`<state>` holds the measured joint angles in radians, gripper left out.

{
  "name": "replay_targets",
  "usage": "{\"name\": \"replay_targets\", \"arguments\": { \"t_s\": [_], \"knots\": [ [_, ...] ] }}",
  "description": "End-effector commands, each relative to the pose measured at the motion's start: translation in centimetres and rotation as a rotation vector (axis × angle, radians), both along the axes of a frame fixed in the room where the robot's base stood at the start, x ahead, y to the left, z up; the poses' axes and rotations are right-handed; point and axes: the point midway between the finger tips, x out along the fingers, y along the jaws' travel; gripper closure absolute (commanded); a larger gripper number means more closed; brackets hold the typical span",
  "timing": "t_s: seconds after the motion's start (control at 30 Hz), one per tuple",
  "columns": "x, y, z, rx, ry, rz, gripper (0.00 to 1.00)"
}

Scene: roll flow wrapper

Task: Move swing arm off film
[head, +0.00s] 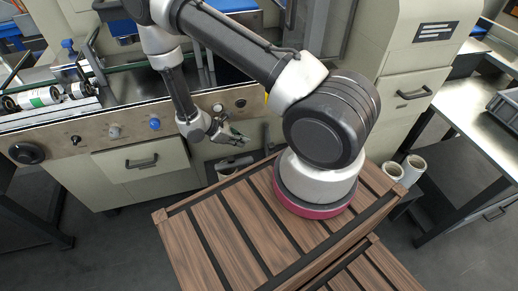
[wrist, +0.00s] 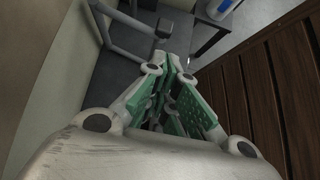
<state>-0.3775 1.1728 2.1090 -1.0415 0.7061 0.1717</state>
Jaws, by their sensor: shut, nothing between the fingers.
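My gripper (head: 236,138) hangs in front of the machine's front panel, above the wooden slatted platform's back edge. In the wrist view its green-padded fingers (wrist: 172,68) come together at the tips with nothing between them. A grey bar with a dark end (wrist: 162,28) lies beyond the fingertips; I cannot tell whether it is the swing arm. In the head view, pale rounded parts (head: 236,163) sit low in the machine just below my gripper, partly hidden. I cannot clearly make out the film there. No contact with my gripper is visible.
The machine's drawer (head: 145,160) and knobs (head: 155,124) are to the left. The wooden platform (head: 210,235) fills the front. Two white rolls (head: 412,166) stand to the right near a metal table (head: 480,115). A pale panel (wrist: 45,75) runs close along the wrist view's left.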

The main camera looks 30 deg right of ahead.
Motion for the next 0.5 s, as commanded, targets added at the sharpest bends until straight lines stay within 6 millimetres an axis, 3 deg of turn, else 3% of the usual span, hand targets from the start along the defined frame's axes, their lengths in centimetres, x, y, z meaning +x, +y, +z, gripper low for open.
{"name": "replay_targets", "arguments": {
  "t_s": [0.23,0.5],
  "knots": [
    [-0.3,-0.9,-0.8,-0.002,0.002,-0.003,1.0],
    [-1.4,-4.2,-4.2,-0.001,0.005,-0.006,1.0]
  ]
}}
